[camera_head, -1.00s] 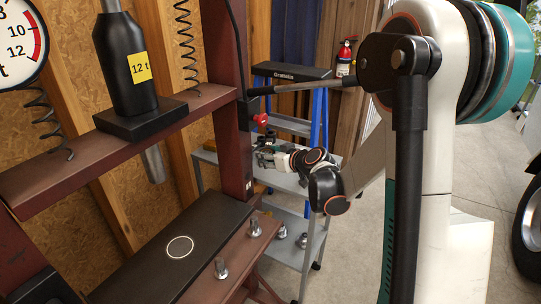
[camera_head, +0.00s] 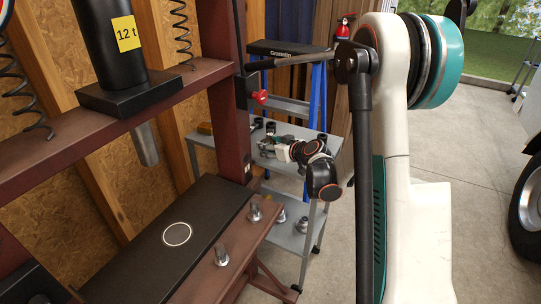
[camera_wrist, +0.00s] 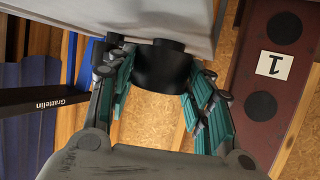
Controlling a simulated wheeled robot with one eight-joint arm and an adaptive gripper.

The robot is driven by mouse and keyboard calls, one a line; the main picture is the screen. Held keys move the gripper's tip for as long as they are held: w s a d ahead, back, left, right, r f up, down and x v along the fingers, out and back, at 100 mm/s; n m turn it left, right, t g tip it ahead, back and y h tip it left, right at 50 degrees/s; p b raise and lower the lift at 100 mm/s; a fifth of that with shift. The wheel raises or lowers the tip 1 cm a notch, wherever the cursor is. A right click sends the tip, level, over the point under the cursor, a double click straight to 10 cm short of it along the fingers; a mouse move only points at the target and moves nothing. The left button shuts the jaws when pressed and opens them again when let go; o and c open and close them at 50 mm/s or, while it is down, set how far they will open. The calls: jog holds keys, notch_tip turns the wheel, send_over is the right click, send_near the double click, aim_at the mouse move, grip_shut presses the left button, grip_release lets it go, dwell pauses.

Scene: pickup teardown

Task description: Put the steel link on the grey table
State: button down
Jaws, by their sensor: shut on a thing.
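My gripper (camera_head: 268,145) is at the grey table (camera_head: 285,179), a metal cart behind the red press frame. In the wrist view my gripper (camera_wrist: 158,92) has its teal fingers on either side of a dark, round-ended part. I take this part to be the steel link (camera_wrist: 160,68). It lies between the fingertips, against the pale grey table surface (camera_wrist: 60,18) in that view. I cannot tell whether it rests on the surface or is just above it. In the head view the held part is too small and too covered by my gripper to make out.
Small black parts (camera_head: 271,128) stand on the table near my gripper. The red press frame (camera_head: 228,120) stands close on its left, with a black plate (camera_head: 150,250) and bolts (camera_head: 221,255) in front. A blue ladder (camera_head: 319,95) stands behind.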

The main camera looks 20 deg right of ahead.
jog(key=shift+f+b, duration=0.5)
jog(key=shift+f, duration=0.85)
jog(key=shift+f, duration=0.1)
jog(key=c, duration=0.8)
grip_release()
jog(key=shift+s+d+r, duration=0.1)
jog(key=shift+s+r, duration=0.1)
jog(key=shift+s, duration=0.05)
jog(key=p+v, duration=0.4)
jog(key=v, duration=0.7)
jog(key=shift+s, duration=0.2)
jog(key=shift+r, duration=0.1)
